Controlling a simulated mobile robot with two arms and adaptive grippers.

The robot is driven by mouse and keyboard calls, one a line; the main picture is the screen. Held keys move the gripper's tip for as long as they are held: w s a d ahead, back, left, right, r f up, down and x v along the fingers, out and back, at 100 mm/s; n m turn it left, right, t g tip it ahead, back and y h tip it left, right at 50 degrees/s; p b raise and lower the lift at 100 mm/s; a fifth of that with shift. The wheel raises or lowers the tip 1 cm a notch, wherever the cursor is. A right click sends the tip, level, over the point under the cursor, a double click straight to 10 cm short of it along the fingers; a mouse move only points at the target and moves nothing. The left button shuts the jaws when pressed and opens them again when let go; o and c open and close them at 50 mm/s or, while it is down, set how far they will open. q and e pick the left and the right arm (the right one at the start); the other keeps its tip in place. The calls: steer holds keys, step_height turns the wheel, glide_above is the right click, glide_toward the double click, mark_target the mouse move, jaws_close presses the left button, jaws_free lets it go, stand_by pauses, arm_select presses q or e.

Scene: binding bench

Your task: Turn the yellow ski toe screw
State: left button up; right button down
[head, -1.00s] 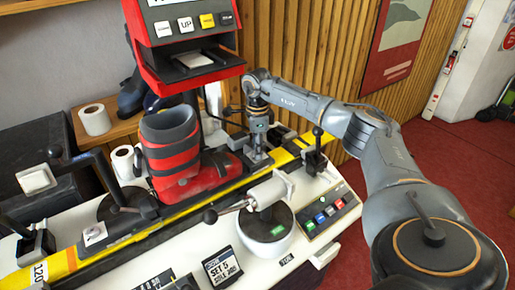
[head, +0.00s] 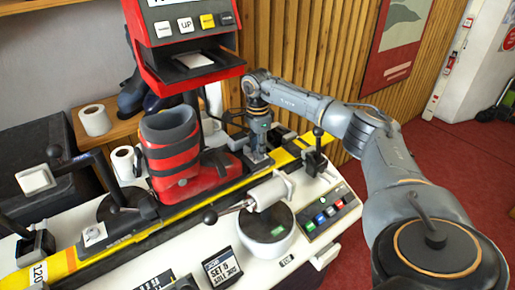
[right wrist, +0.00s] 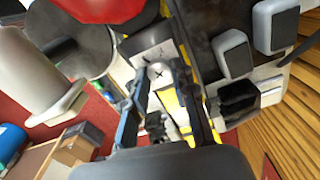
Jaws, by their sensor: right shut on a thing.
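The yellow ski (head: 180,213) lies across the bench, with a red and grey boot (head: 172,160) upright on it. My right gripper (head: 258,157) points down at the ski's toe end, just right of the boot's toe. In the right wrist view its two fingers (right wrist: 162,74) are closed around a small silvery head, the toe screw (right wrist: 158,71), on a pale block above the yellow strip. The screw is hidden by the gripper in the head view. My left gripper is not in view.
A red press head (head: 190,60) with buttons overhangs the boot. A white round device with a cylinder (head: 268,193) and a lever stands in front of the ski. A button panel (head: 330,210) and upright black lever (head: 317,150) are right of the gripper. White rolls (head: 95,120) stand behind.

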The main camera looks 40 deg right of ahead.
steer(key=shift+r, duration=0.1)
steer(key=c, duration=1.1)
jaws_free()
step_height(320, 180, up, 12)
